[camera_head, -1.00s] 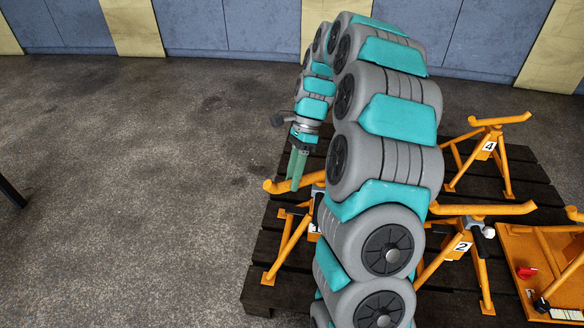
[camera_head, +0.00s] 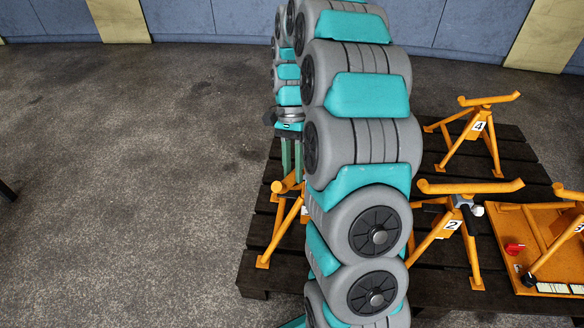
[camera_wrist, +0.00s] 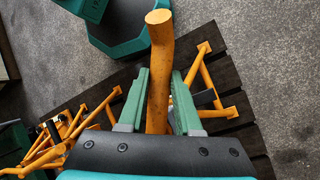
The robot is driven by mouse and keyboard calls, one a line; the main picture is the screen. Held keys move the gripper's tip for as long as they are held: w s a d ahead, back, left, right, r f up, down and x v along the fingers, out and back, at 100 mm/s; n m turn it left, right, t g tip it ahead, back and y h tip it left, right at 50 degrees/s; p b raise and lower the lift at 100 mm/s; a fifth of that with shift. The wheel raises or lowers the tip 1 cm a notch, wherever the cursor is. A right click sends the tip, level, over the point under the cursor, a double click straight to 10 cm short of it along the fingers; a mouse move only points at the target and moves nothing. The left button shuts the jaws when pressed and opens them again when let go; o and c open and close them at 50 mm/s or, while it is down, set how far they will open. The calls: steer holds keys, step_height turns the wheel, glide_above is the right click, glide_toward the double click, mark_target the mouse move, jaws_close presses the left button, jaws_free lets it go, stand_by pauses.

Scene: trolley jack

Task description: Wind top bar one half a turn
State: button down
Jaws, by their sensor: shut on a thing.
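The orange top bar (camera_wrist: 158,50) runs between the two green fingers of my gripper (camera_wrist: 160,74) in the wrist view, its round end beyond the fingertips. My gripper is shut on it. In the head view, my gripper (camera_head: 292,158) reaches down at the bar's upturned end (camera_head: 280,187); my arm hides the rest of the bar. The bar tops an orange jack stand (camera_head: 277,238) at the pallet's left edge. Any number on this stand is hidden or unreadable.
The stands stand on a dark slatted pallet (camera_head: 262,282). Stand 2 (camera_head: 470,250) and stand 4 (camera_head: 485,150) are to the right, with an orange plate (camera_head: 515,240) carrying a red knob (camera_head: 515,248). Open floor (camera_head: 120,200) lies left.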

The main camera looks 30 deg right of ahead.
steer(key=shift+f, duration=0.15)
steer(key=c, duration=0.6)
jaws_free()
steer(key=v, duration=0.8)
